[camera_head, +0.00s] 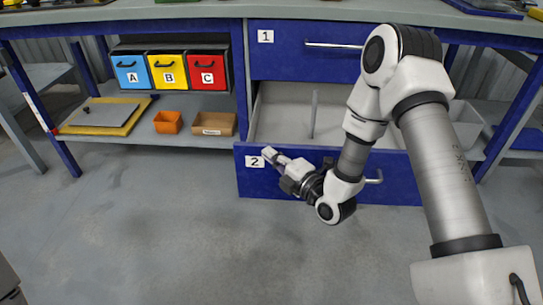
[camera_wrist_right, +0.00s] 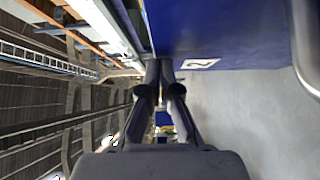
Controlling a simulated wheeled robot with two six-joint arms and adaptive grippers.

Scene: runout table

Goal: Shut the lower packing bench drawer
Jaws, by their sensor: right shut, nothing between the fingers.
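The lower drawer (camera_head: 222,172), marked 2, is a blue-fronted drawer that stands pulled out from the packing bench, its grey inside showing from above. Its metal handle (camera_head: 374,181) sticks out at the right of the front, partly hidden by my arm. My right gripper (camera_head: 268,153) is at the top left of the drawer front, beside the label; whether it touches is hard to tell. In the right wrist view the fingers (camera_wrist_right: 164,66) are together and empty, next to the blue front (camera_wrist_right: 235,25). My left gripper does not show.
The upper drawer (camera_head: 290,58), marked 1, is shut above. Bins A, B and C (camera_head: 168,70), an orange bin (camera_head: 168,122) and a cardboard box (camera_head: 209,124) sit on the left shelf. The floor (camera_head: 150,230) in front is clear.

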